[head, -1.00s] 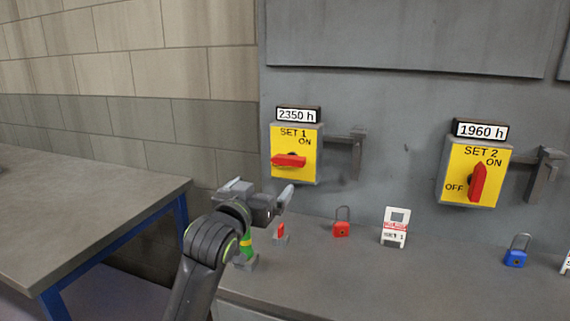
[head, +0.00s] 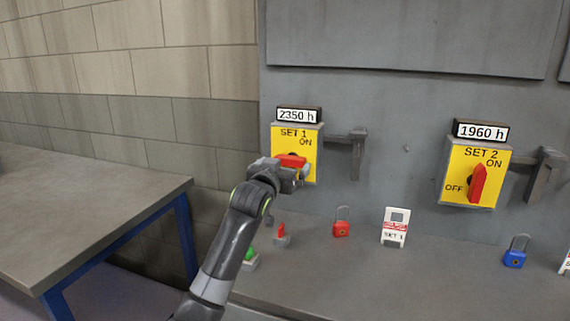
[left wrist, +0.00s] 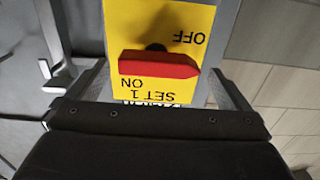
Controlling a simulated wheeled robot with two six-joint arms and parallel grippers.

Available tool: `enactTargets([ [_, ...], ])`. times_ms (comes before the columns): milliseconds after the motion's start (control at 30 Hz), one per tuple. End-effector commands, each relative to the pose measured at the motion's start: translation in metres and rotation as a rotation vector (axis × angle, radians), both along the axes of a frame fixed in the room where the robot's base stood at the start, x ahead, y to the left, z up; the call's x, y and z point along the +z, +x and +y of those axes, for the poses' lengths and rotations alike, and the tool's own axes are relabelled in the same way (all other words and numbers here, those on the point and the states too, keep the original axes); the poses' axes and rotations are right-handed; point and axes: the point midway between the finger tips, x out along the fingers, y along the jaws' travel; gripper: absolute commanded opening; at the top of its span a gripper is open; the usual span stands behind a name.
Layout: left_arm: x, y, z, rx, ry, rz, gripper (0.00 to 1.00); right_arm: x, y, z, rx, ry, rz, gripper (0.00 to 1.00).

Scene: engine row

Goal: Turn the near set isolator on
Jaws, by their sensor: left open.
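The SET 1 isolator (head: 312,150) is a yellow box on the grey panel, with a red handle (head: 291,160). The handle lies level, its pointed end to the left in the head view. The left wrist view shows this handle (left wrist: 158,65) upside down, with its tip on the OFF side and the ON mark nearer the gripper. My left gripper (head: 295,173) is open in front of the box and partly hides it. Its fingers (left wrist: 160,92) stand to either side of the handle, apart from its ends. My right gripper is out of view.
The SET 2 isolator (head: 460,190) stands to the right, its handle upright. A red padlock (head: 341,228), a SET 1 tag (head: 394,227), a blue padlock (head: 515,257) and a small red-topped piece (head: 281,236) stand on the grey ledge. A bench (head: 80,215) is at left.

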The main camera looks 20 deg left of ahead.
Motion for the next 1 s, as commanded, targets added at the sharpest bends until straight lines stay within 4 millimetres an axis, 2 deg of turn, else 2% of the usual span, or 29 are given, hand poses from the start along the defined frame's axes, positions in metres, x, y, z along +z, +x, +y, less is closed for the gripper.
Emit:
enactTargets([
  [200,0.000,0.013,-0.001,0.000,0.000,0.001,1.00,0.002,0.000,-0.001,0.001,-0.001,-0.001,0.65],
  [533,0.000,0.016,-0.001,0.000,0.000,0.000,1.00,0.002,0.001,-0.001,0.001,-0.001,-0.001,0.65],
  [567,0.000,0.016,-0.001,0.000,0.000,-0.001,0.99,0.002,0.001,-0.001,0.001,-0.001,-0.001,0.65],
  [833,0.000,0.015,-0.001,0.000,0.000,0.000,0.63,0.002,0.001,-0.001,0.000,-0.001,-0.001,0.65],
  [1000,0.000,0.015,-0.001,0.000,0.007,0.000,0.63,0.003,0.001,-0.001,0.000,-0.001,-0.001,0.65],
])
